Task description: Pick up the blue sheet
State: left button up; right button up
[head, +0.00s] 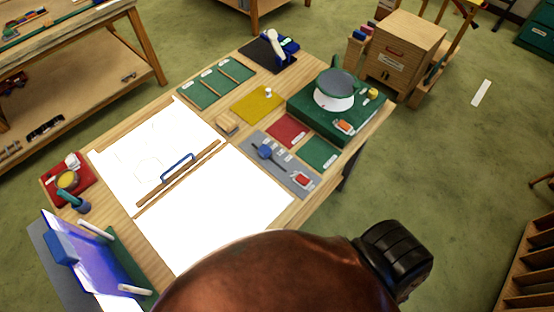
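A blue-violet, glossy sheet (92,262) stands tilted at the near left corner of the table, by a dark green support (130,266). A darker blue block (61,247) is at its left edge, and pale bars lie near its right edge.
A large brown rounded form with a black part covers the bottom middle. A bright white panel (215,205) fills the table's middle, with a wooden bar (178,174) and blue handle on it. A red tray (52,186) lies left; a green grinder-like machine (335,95) stands back right.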

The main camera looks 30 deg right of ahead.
aim_at(96, 268)
jog(key=u, duration=1.25)
